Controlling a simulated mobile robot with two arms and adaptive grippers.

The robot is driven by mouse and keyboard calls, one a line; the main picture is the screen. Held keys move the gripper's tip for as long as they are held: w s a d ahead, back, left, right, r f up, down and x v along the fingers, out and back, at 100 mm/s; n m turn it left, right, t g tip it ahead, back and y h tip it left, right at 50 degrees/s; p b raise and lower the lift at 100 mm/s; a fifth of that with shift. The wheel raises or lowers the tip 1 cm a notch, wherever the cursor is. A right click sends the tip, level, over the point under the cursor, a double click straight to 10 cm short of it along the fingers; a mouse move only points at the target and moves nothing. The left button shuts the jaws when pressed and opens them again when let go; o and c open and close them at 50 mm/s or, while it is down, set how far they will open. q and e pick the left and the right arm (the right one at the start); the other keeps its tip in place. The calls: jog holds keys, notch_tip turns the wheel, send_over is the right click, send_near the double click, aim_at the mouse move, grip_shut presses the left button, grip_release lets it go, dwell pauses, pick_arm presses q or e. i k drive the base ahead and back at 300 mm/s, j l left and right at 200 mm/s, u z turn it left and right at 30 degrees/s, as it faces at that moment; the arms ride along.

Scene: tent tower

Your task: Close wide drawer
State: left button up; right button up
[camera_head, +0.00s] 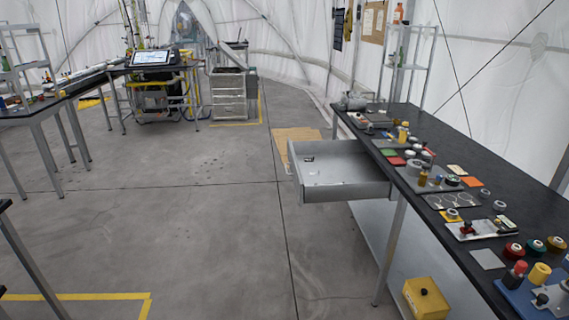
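The wide drawer (343,192) is a grey metal drawer pulled out to the left from under the black-topped workbench (407,196) on the right. It stands well open, and its inside shows. A small dark object (309,159) is at its far inner side, with tiny specks on its floor. Neither of my grippers shows in the head view.
The bench top carries several small parts, caps and tools. A yellow box (426,298) sits low under the bench. Concrete floor (190,215) left of the drawer is clear. Another table (45,106) and a drawer cabinet (229,95) stand farther back.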

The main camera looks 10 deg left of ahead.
aim_at(347, 161)
jog(key=i+j, duration=0.3)
jog(key=j, duration=0.15)
jog(key=i+j, duration=0.35)
jog(key=j, duration=0.15)
